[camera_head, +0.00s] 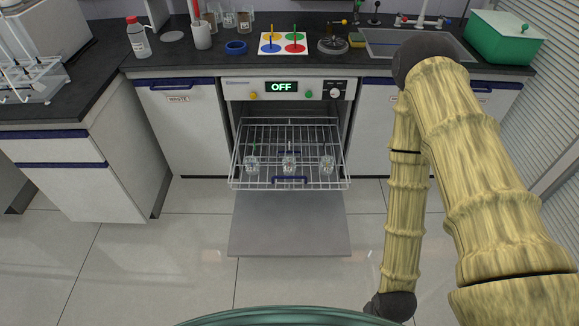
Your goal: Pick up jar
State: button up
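Three small clear glass jars stand in a row on the pulled-out wire rack (237,181) of the open washer: a left jar (251,165), a middle jar (289,164) and a right jar (327,165). A thin green item shows at the left jar, but its details are too small to tell. Which jar the task means cannot be told. My arm bends down along the right side of the picture, to the right of the rack and apart from the jars. My gripper does not show.
The washer (233,88) reads OFF; its door (289,232) lies folded down below the rack. Glass vessels (228,18), a bottle (138,40), a coloured four-circle board (283,43) and a green box (505,40) stand on the counter. The floor (150,260) left of the door is clear.

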aim_at(288, 162)
jog(key=u, duration=0.5)
jog(key=k, duration=1.25)
jog(key=z, duration=0.15)
jog(key=i, duration=1.85)
jog(key=u, duration=0.7)
